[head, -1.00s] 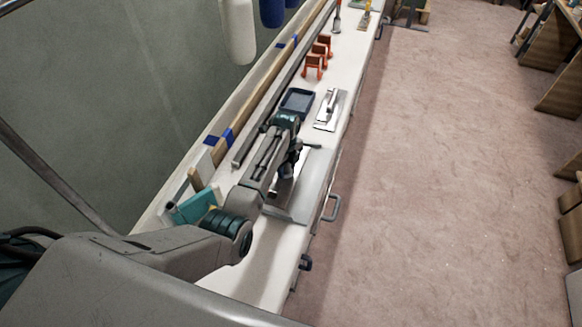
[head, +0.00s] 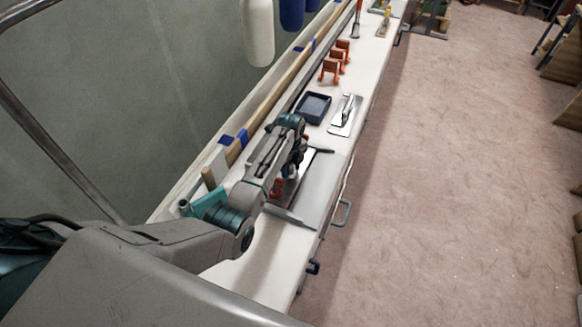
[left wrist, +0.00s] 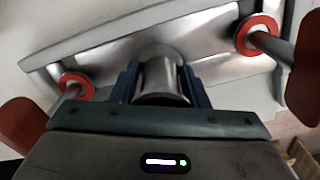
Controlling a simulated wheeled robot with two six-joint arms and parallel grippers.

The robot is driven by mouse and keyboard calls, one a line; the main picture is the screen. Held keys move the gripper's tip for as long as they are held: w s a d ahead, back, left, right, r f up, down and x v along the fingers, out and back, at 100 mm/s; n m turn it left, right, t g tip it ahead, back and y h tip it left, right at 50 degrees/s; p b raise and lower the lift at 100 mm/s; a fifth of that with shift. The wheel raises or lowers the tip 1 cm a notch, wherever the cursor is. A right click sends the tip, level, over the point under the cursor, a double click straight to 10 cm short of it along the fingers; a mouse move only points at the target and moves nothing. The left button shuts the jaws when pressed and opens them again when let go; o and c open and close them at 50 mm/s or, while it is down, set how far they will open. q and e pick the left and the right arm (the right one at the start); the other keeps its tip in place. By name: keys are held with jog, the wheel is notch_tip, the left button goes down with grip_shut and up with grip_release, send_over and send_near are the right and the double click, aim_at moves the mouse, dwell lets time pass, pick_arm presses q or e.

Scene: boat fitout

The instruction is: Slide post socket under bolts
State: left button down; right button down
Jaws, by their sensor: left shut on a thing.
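In the left wrist view, my left gripper (left wrist: 162,85) has its two dark fingers closed on either side of a shiny metal cylinder, which looks like the post socket (left wrist: 162,72). Bolts with red washers stand on each side, the left bolt (left wrist: 76,87) and the right bolt (left wrist: 262,38). Large red-brown heads show at the left and right edges. A pale metal plate (left wrist: 105,48) lies behind them. In the head view the arm mostly hides the gripper and socket, above a grey plate (head: 318,190) on the bench. Whether the socket's base is under the bolts cannot be told.
The long white bench (head: 250,272) carries a dark blue tray (head: 313,107), a trowel (head: 346,115) and orange clamps (head: 331,70) further back. Open floor (head: 450,180) is to the right.

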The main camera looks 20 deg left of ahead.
pick_arm(q)
jog(key=c, duration=0.7)
grip_release()
jog(key=shift+c, duration=0.2)
jog(key=shift+s, duration=0.1)
notch_tip(320, 180, up, 11)
jog(key=b, duration=0.1)
jog(key=shift+b, duration=0.35)
